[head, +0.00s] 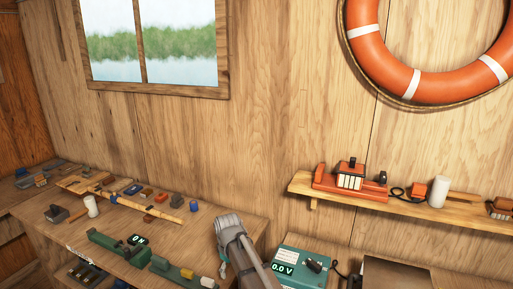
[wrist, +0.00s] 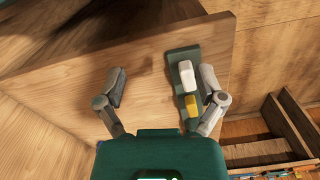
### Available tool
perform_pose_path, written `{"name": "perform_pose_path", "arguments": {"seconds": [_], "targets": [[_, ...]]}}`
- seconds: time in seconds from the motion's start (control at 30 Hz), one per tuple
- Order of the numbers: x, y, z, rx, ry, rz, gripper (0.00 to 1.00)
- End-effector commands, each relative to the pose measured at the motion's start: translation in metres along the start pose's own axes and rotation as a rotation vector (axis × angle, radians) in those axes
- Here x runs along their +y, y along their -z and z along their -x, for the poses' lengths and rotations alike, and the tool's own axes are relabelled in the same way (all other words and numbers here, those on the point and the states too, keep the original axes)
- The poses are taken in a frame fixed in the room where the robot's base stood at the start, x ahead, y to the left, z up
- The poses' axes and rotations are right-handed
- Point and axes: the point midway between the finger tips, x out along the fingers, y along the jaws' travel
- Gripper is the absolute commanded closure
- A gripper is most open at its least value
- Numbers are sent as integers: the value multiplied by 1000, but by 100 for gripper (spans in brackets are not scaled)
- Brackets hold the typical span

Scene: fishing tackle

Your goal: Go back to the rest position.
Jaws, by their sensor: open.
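My gripper (wrist: 163,84) shows in the wrist view with its two grey fingers wide apart. Bare wooden bench top (wrist: 75,62) lies between and beyond them, and nothing is gripped. The right finger appears close beside a dark green strip (wrist: 176,60) with a white block and a yellow block on it; I cannot tell whether they touch. A green body with a lit display (wrist: 160,155) fills the bottom middle and hides the finger bases. In the head view my grey arm rises at the bottom middle; the fingers cannot be made out there.
In the head view, a teal meter (head: 300,262) reading 0.0 V stands right of my arm. A bench (head: 120,262) with tackle lies left. A wall shelf (head: 440,211) holds a red model and a white cylinder. Wooden crates (wrist: 262,150) stand below the bench edge.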

Motion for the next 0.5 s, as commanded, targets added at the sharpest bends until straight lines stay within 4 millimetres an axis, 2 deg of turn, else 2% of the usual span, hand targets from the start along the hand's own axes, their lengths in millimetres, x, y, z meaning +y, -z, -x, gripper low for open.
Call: {"name": "perform_pose_path", "arguments": {"seconds": [0.03,0.3,0.5], "targets": [[6,-25,0,0,0,-59,11],[35,-122,0,0,0,-381,11],[45,-193,0,-1,0,-619,11]]}}
